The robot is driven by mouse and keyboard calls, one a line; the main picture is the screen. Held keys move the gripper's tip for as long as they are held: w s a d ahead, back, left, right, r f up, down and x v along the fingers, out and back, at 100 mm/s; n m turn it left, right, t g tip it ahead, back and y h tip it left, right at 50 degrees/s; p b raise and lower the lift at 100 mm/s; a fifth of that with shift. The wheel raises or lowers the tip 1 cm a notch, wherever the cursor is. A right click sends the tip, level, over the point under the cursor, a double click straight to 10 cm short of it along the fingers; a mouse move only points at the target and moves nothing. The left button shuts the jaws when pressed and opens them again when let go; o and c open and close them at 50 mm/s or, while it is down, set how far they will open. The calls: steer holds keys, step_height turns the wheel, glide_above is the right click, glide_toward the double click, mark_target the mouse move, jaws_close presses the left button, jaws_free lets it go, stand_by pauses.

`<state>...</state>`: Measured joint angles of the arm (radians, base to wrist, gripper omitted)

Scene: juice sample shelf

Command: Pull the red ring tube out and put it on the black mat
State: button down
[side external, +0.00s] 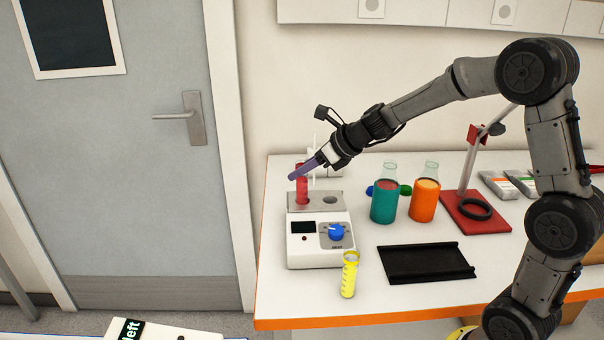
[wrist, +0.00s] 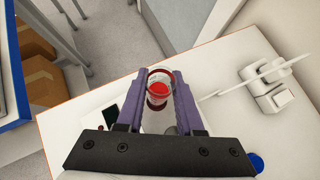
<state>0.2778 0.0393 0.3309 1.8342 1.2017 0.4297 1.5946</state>
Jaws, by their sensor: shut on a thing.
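My gripper (side external: 298,173) has purple fingers. It reaches in from the right and is shut on the upper part of the red ring tube (side external: 302,190). In the wrist view the tube (wrist: 159,90) sits between the two fingers, with its open top and red ring showing. The tube looks upright over the left hole of the white heater block device (side external: 320,240). I cannot tell whether its lower end is inside the hole or just above it. The black mat (side external: 425,262), with raised side edges, lies empty on the table to the right of the device.
A yellow tube (side external: 349,275) stands in front of the device, left of the mat. Teal (side external: 384,204) and orange (side external: 424,202) bottles stand behind the mat. A red-based stand (side external: 475,213) with a black ring is at the right. White table (side external: 380,305) in front of the mat is clear.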

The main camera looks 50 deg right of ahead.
steer(key=shift+r, duration=1.1)
